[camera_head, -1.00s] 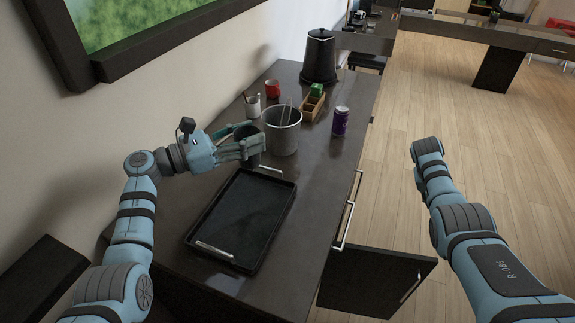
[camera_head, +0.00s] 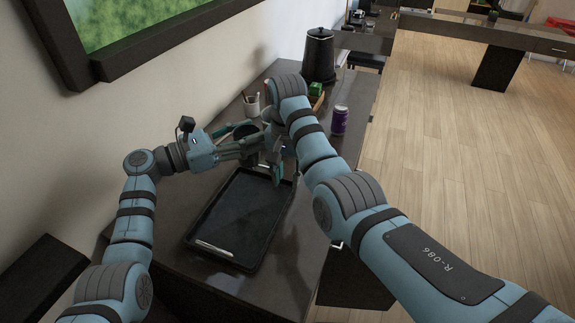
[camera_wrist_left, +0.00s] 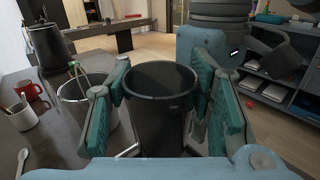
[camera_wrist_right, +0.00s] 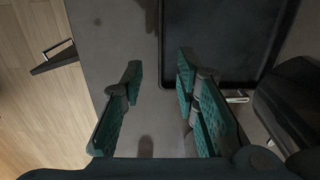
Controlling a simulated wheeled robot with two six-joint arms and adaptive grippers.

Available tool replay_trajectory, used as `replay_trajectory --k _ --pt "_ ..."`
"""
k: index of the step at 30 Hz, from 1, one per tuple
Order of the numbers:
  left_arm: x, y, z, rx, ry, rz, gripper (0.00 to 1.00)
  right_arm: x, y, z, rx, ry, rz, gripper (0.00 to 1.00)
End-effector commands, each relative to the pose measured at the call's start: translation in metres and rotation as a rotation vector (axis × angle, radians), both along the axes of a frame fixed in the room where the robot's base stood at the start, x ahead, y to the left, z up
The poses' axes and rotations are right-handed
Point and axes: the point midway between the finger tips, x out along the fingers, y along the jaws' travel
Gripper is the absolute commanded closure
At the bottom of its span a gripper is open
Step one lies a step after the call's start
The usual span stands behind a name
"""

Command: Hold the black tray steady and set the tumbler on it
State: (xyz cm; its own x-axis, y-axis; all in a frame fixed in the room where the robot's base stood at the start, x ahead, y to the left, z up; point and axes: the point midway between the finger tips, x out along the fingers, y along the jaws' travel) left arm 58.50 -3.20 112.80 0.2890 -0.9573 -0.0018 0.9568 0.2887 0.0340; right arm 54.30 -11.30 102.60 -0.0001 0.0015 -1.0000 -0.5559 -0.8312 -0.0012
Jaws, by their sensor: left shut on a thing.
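The black tray (camera_head: 240,215) lies flat on the dark counter, a metal handle at each short end. The dark tumbler (camera_wrist_left: 160,90) is upright between the fingers of my left gripper (camera_wrist_left: 158,105), which is shut on it just beyond the tray's far end. In the head view the tumbler (camera_head: 243,131) is partly covered by the gripper. My right gripper (camera_wrist_right: 158,78) is open and empty above the counter by the tray's far corner. In the right wrist view the tray's side edge (camera_wrist_right: 160,45) shows between its fingertips; I cannot tell the height gap.
A metal bucket (camera_wrist_left: 85,100), a red mug (camera_wrist_left: 27,90) and a white cup (camera_wrist_left: 20,117) stand near the tumbler. A purple can (camera_head: 340,120) and a black lidded bin (camera_head: 318,55) stand farther back. My right arm hides part of the counter.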

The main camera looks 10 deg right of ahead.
Motion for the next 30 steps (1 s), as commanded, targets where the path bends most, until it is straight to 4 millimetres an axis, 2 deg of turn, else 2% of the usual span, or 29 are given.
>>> replay_trajectory --k 6,12,20,26,30 --pt "0.0 0.0 0.0 -0.001 0.0 0.0 0.86 -0.001 -0.001 -0.055 -0.001 0.004 0.0 0.72" --pt "0.0 0.0 0.0 -0.001 0.0 0.0 0.86 0.0 -0.001 -0.084 -0.002 0.001 0.0 0.72" --pt "0.0 0.0 0.001 -0.001 -0.001 0.0 0.86 0.0 -0.001 -0.088 -0.001 -0.001 0.0 0.72" --pt "0.0 0.0 0.0 -0.001 0.0 0.0 0.86 0.0 -0.001 -0.088 -0.001 -0.001 0.0 1.0" --pt "0.0 0.0 0.0 -0.001 0.0 0.0 0.86 0.0 -0.001 -0.087 -0.001 -0.001 0.0 1.0"
